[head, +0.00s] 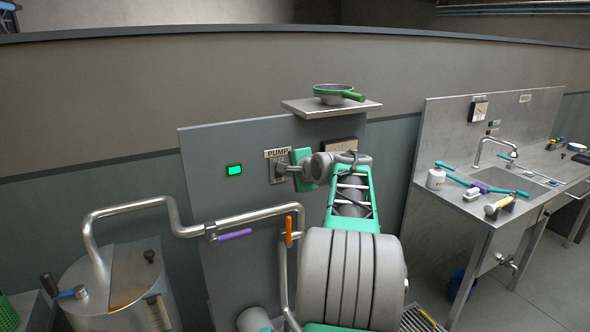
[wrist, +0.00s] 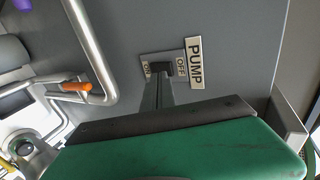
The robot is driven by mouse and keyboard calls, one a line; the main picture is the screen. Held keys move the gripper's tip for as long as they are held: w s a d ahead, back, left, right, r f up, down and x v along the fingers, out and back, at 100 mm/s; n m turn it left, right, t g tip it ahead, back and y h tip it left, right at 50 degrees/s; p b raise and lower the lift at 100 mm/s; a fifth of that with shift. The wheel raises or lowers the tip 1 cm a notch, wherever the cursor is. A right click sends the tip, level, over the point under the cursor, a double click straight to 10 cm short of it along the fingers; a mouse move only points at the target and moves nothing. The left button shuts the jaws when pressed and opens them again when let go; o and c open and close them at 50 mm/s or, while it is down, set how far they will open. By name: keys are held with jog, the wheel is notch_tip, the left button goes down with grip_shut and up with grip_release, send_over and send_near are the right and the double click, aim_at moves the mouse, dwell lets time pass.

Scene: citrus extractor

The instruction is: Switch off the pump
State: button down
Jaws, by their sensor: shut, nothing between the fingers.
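The pump switch plate (head: 277,171) is on the grey panel under the PUMP label (head: 277,153). A lit green lamp (head: 235,170) is to its left. My gripper (head: 289,168) is shut and empty, its fingertips at the plate. In the wrist view the PUMP label (wrist: 195,62) is turned sideways, with the OFF mark (wrist: 181,67) beside it and the ON mark (wrist: 147,70) farther left. The dark switch (wrist: 161,69) sits between the marks. My gripper's fingertips (wrist: 158,84) are right in front of it and partly hide it. I cannot tell whether they touch or which way the switch is set.
A bent pipe with a purple handle (head: 234,236) and an orange handle (head: 289,231) runs left of my arm. A shelf (head: 300,108) with a green-rimmed strainer (head: 335,94) juts out above. A steel sink counter (head: 444,207) stands right.

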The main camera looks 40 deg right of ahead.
jog(key=shift+w+d+r, duration=0.1)
jog(key=shift+w+d, duration=0.05)
jog(key=shift+w, duration=0.4)
jog(key=shift+w+d+r, duration=0.1)
jog(key=shift+w+d, duration=0.05)
jog(key=shift+w, duration=0.4)
jog(key=shift+w+d+r+p, duration=0.1)
jog(key=shift+w+r+p, duration=0.1)
jog(key=shift+r+p, duration=0.4)
jog(key=shift+w+d+r+p, duration=0.15)
jog(key=shift+r+p, duration=0.2)
jog(key=shift+p, duration=0.3)
jog(key=shift+a, duration=0.15)
